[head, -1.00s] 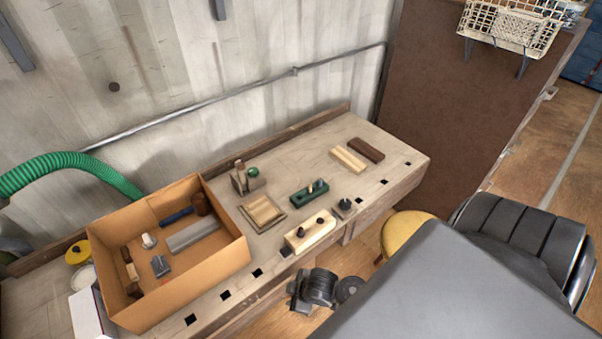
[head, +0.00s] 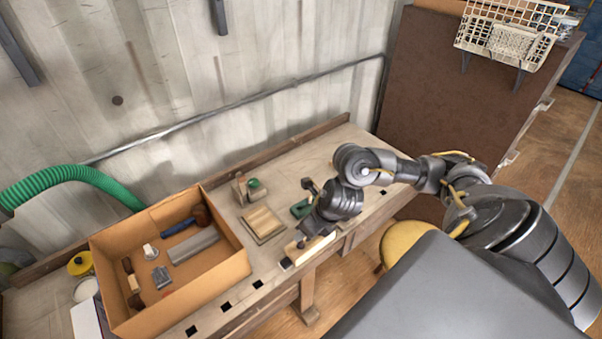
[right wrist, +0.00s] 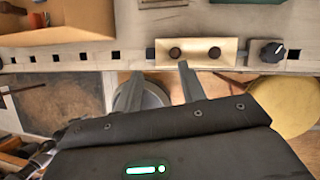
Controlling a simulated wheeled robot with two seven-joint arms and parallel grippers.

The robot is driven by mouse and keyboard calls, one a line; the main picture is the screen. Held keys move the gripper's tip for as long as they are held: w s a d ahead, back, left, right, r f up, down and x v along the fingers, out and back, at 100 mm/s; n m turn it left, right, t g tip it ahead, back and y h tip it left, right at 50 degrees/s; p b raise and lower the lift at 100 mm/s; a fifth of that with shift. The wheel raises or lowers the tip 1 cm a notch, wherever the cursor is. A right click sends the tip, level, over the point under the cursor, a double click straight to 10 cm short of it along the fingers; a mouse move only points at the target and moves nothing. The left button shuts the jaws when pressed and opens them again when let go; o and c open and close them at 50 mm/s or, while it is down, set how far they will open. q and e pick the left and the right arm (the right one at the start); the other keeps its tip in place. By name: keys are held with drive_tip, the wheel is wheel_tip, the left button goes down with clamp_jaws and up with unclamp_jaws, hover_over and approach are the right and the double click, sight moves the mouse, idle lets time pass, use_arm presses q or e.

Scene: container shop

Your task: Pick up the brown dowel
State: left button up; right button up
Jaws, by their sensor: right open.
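I cannot tell which one the task means. In the head view the block (head: 318,248) is partly covered by my right arm. My left gripper is out of view.
A cardboard box (head: 243,262) of tools stands left on the bench. A small block with a black knob (right wrist: 271,51) is right of the dowel block. Behind are a green block (head: 299,209) and a wooden tray (head: 263,223). A yellow stool (head: 400,245) stands in front.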

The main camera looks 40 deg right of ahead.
drive_tip(key=d+n, duration=0.1)
drive_tip(key=d, duration=0.1)
hover_over(302, 241)
drive_tip(key=s, duration=0.2)
drive_tip(key=shift+h, duration=0.4)
drive_tip(key=f, duration=0.3)
drive_tip(key=f+b, duration=0.1)
drive_tip(key=shift+w+d+f, duration=0.25)
drive_tip(key=shift+d+f, duration=0.1)
drive_tip(key=x, duration=0.4)
drive_tip(key=shift+s+a+f, duration=0.1)
drive_tip(key=shift+s+f, duration=0.1)
drive_tip(key=shift+s, duration=0.05)
drive_tip(key=shift+w+f, duration=0.25)
drive_tip(key=shift+f, duration=0.15)
clamp_jaws()
